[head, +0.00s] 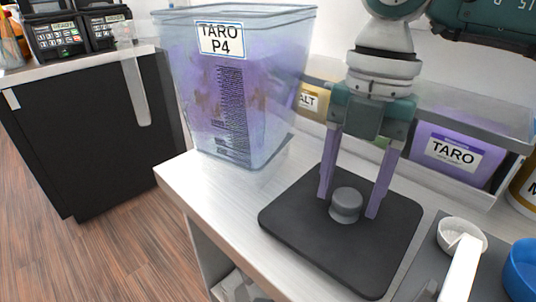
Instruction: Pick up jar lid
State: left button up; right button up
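The jar lid (300,222) appears to be the dark square plate with rounded corners, lying flat on the light counter. A short grey round knob (346,204) stands at its middle. My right gripper (349,206) points down over the lid. Its two purple fingers are open, one on each side of the knob, with a visible gap on both sides. Whether the fingertips touch the plate I cannot tell. The translucent jar (275,90) labelled TARO P4 stands behind and left of the lid, with no lid on it. My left gripper is not in view.
A purple TARO container (455,155) stands on the right behind the gripper. A white scoop (461,262) and a blue bowl (521,270) are at the front right. A black cabinet (95,130) with card terminals stands left, across a floor gap.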

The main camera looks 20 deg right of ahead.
grip_shut()
dwell(0.6)
